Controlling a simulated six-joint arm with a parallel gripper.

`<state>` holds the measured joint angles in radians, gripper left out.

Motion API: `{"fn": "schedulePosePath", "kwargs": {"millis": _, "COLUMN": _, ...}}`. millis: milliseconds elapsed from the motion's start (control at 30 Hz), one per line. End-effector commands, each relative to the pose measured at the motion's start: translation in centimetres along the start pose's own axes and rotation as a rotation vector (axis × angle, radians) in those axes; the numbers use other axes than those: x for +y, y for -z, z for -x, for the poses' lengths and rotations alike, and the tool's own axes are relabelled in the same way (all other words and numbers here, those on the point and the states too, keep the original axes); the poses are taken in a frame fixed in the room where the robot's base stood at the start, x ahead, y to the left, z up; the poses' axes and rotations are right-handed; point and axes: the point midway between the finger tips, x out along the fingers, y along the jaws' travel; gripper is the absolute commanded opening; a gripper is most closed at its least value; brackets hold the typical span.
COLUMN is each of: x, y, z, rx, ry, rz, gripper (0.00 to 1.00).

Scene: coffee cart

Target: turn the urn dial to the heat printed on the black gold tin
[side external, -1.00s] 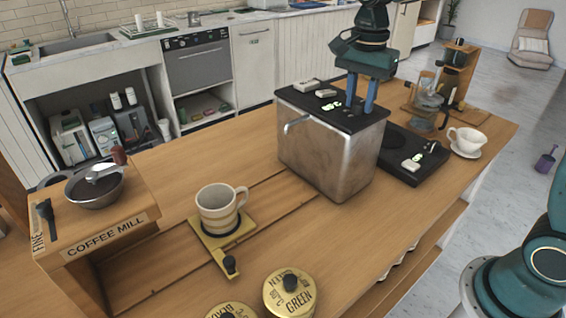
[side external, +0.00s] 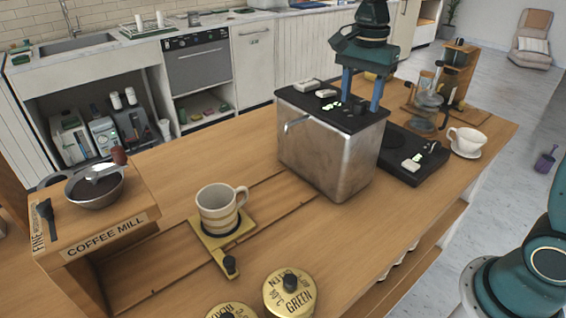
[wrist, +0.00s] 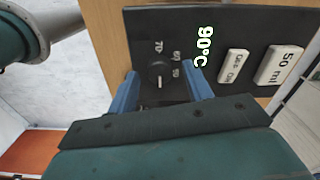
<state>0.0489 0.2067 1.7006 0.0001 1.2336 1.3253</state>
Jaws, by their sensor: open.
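The urn (side external: 325,160) is a metal box with a black top, standing on the cart. Its small dark dial (wrist: 157,72) has a pale pointer mark and printed numbers beside it, one reading 70. The urn's display (wrist: 203,47) glows 90°C. My gripper (side external: 361,106) is open above the urn top, its two blue fingers on either side of the dial and apart from it. A gold tin (side external: 228,312), cut off at the bottom edge, has an upside-down label that may read BLACK. Its printed heat is not legible.
A gold tin marked GREEN (side external: 290,296) stands beside the cut-off tin. A striped mug (side external: 217,208) sits on a gold stand. Two pale buttons (wrist: 278,66) (wrist: 233,66) are on the urn top. A black scale (side external: 412,150) and a white cup (side external: 467,141) are to the right.

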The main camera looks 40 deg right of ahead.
Motion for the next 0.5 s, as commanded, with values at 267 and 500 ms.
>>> {"fn": "schedulePosePath", "kwargs": {"millis": 267, "x": -0.1, "y": 0.0, "z": 3.1, "rx": 0.001, "ry": 0.004, "rz": 0.0, "gripper": 0.5}}
{"fn": "schedulePosePath", "kwargs": {"millis": 500, "x": -0.1, "y": 0.0, "z": 7.0, "rx": 0.001, "ry": 0.005, "rz": 0.0, "gripper": 0.5}}
